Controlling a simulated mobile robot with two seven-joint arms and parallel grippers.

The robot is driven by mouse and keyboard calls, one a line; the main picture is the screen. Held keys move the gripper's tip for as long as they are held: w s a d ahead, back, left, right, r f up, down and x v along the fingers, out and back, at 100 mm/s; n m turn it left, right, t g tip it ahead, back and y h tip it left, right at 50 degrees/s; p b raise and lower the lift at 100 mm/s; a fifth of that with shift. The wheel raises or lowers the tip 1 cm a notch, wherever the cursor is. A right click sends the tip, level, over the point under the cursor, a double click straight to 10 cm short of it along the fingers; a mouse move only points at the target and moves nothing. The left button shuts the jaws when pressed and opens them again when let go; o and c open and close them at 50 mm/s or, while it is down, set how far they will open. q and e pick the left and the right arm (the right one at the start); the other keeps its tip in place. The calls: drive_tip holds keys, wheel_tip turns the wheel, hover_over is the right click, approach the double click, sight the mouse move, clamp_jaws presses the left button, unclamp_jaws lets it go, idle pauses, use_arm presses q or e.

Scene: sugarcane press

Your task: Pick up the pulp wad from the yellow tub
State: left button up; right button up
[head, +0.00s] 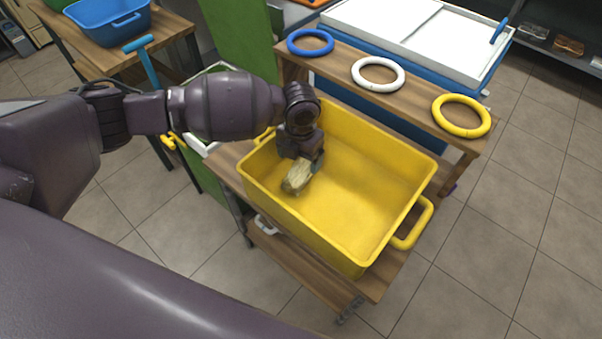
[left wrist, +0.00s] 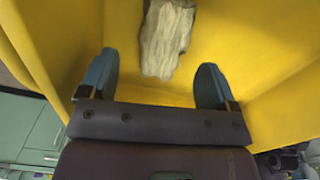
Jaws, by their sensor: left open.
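The pulp wad (head: 297,178) is a pale, fibrous, elongated lump on the floor of the yellow tub (head: 345,215), near the tub's left wall. It also shows in the left wrist view (left wrist: 166,40), at the top middle and cut off by the frame edge. My left gripper (head: 310,163) reaches down into the tub, close to the wad. In the left wrist view its two blue-grey fingers (left wrist: 154,85) are spread wide, with the wad ahead of them and between their lines. In the head view the gripper hides part of the wad. My right gripper is out of view.
The tub stands on a wooden cart. A shelf behind it carries a blue ring (head: 310,42), a white ring (head: 377,74) and a yellow ring (head: 461,115). A blue basin (head: 108,24) sits on a table at the upper left. The tub's right half is empty.

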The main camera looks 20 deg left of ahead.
sight(300, 171)
use_arm(q)
drive_tip(key=f, duration=0.2)
drive_tip(key=s+f+b, duration=0.1)
drive_tip(key=f, duration=0.1)
drive_tip(key=shift+d+f, duration=0.15)
drive_tip(key=shift+f, duration=0.15)
drive_tip(key=shift+w+f, duration=0.15)
drive_tip(key=shift+f, duration=0.2)
drive_tip(key=shift+r, duration=0.1)
drive_tip(key=shift+c, duration=0.2)
drive_tip(key=c, duration=1)
